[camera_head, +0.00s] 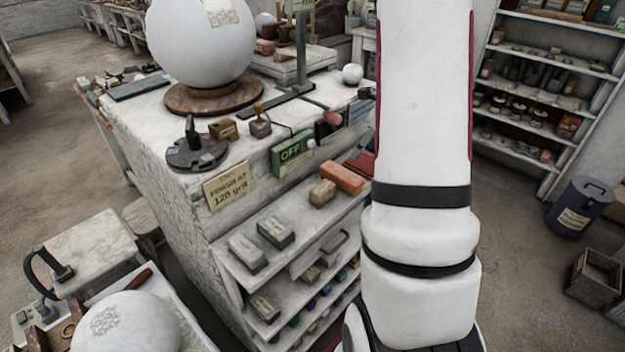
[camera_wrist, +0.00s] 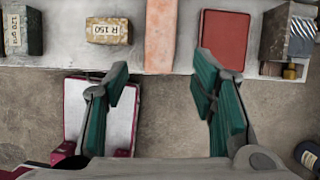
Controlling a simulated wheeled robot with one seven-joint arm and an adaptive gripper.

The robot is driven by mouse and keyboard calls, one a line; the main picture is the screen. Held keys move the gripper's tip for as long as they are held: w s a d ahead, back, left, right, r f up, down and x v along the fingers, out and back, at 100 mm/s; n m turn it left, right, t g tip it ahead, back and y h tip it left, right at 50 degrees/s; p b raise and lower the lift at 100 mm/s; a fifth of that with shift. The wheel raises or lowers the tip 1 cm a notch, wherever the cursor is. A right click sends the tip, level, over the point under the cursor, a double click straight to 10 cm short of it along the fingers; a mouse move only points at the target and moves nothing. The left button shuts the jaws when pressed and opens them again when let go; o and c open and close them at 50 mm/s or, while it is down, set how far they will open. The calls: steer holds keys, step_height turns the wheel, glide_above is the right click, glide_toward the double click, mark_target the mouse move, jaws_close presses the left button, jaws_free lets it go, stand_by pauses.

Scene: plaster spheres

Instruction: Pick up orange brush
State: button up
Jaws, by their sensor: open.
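A long orange block (camera_head: 342,179), the only orange piece I see that fits the brush, lies on the upper shelf of the plaster-covered workbench. In the wrist view the orange block (camera_wrist: 160,36) is at the top centre, running up and down, its near end at the shelf edge. No bristles show. My gripper (camera_wrist: 160,92) is open and empty, its two teal-padded fingers apart below the shelf edge in the picture, with the orange block lying between their lines. In the head view my arm covers the area right of the block and my fingers are not visible.
A tan block marked R 150 (camera_wrist: 109,31) lies left of the orange block, a red block (camera_wrist: 222,38) right of it. In the head view, the bench top (camera_head: 135,110) overhangs the shelf, with a green OFF sign (camera_head: 291,153).

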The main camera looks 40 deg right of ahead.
mark_target(347, 174)
steer(key=shift+m, duration=0.3)
steer(key=x, duration=0.9)
steer(key=shift+s+d+f+p, duration=0.1)
steer(key=shift+s+d+p, duration=0.05)
steer(key=shift+s+p, duration=0.15)
steer(key=shift+p+x, duration=0.7)
steer(key=shift+x, duration=2.05)
steer(key=shift+w, duration=0.1)
steer(key=shift+c, duration=0.6)
steer(key=c, duration=0.9)
